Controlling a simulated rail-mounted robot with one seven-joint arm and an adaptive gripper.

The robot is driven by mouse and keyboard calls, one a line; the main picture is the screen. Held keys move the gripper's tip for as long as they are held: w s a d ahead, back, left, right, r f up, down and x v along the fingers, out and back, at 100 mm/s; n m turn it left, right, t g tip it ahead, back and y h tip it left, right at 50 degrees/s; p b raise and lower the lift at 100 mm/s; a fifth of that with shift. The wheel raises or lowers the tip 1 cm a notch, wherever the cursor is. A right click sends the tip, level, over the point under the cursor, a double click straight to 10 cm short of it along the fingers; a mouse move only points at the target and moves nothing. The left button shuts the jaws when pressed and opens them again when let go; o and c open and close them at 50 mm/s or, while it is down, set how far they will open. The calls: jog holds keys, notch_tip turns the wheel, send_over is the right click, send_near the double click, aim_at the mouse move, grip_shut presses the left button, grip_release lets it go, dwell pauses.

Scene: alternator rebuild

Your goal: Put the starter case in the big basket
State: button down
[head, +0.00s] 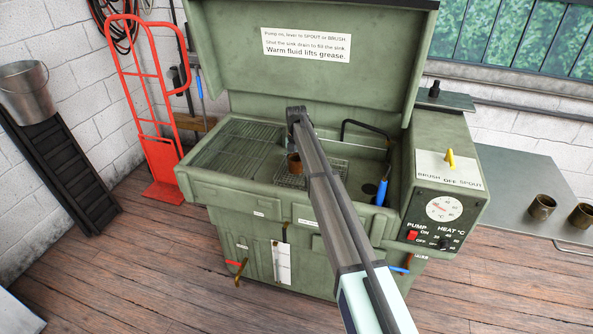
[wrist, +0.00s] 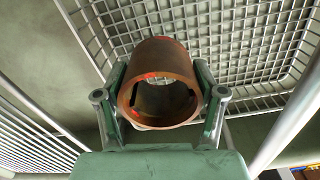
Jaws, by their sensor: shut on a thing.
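The starter case, a rusty brown open cylinder (wrist: 158,75), is between the fingers of my gripper (wrist: 160,95), which is shut on it. In the head view the case (head: 294,164) shows over the sink of the green parts washer, beside my arm. A wire basket (head: 283,181) sits in the sink under and around the case. In the wrist view the basket's wire floor and walls (wrist: 245,35) lie behind the case. I cannot tell whether the case touches the basket floor. My arm hides part of the basket in the head view.
A wire rack (head: 235,145) fills the sink's left side. A black spout (head: 365,130) and a blue-handled brush (head: 381,192) stand at the right. The raised lid (head: 310,75) is behind. Two brown cylinders (head: 541,206) (head: 582,215) stand on the right bench.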

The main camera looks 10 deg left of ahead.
aim_at(297, 177)
jog(key=shift+f+p, duration=0.45)
jog(key=shift+f, duration=1.65)
jog(key=shift+c, duration=0.6)
grip_release()
jog(key=shift+f, duration=0.15)
notch_tip(297, 177, up, 8)
jog(key=b, duration=0.2)
jog(key=shift+f, duration=0.15)
